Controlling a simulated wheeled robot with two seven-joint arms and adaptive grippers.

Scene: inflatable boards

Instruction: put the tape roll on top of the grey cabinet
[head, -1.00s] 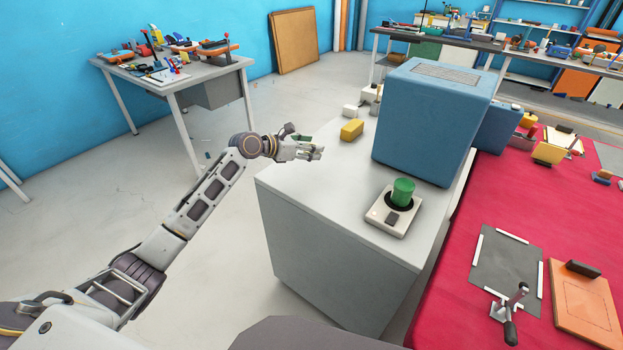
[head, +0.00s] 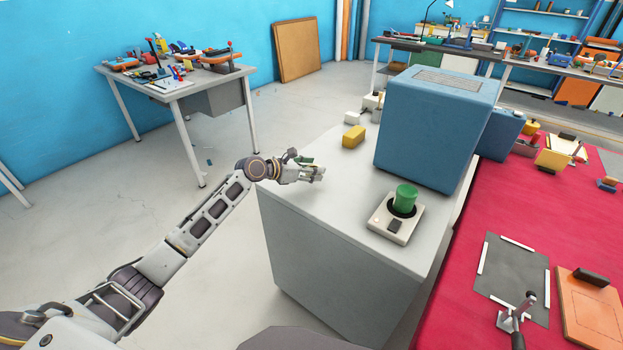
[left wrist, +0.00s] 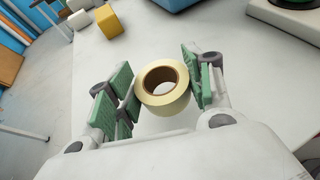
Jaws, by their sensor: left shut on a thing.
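The tape roll (left wrist: 165,104), a pale cream ring with a brown core, is between the green-padded fingers of my left gripper (left wrist: 163,88) in the left wrist view. The gripper is shut on it. The grey cabinet (head: 335,255) stands in the middle of the head view with a pale flat top. In the head view my left gripper (head: 312,172) is over the left part of that top, low over the surface. I cannot tell whether the roll touches the top. The roll is not clearly seen in the head view. My right gripper is not in view.
On the cabinet top are a large blue box (head: 432,130), a yellow block (head: 353,136) and a control box with a green button (head: 404,198). A red-covered table (head: 455,290) adjoins on the right. The top's front left part is clear.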

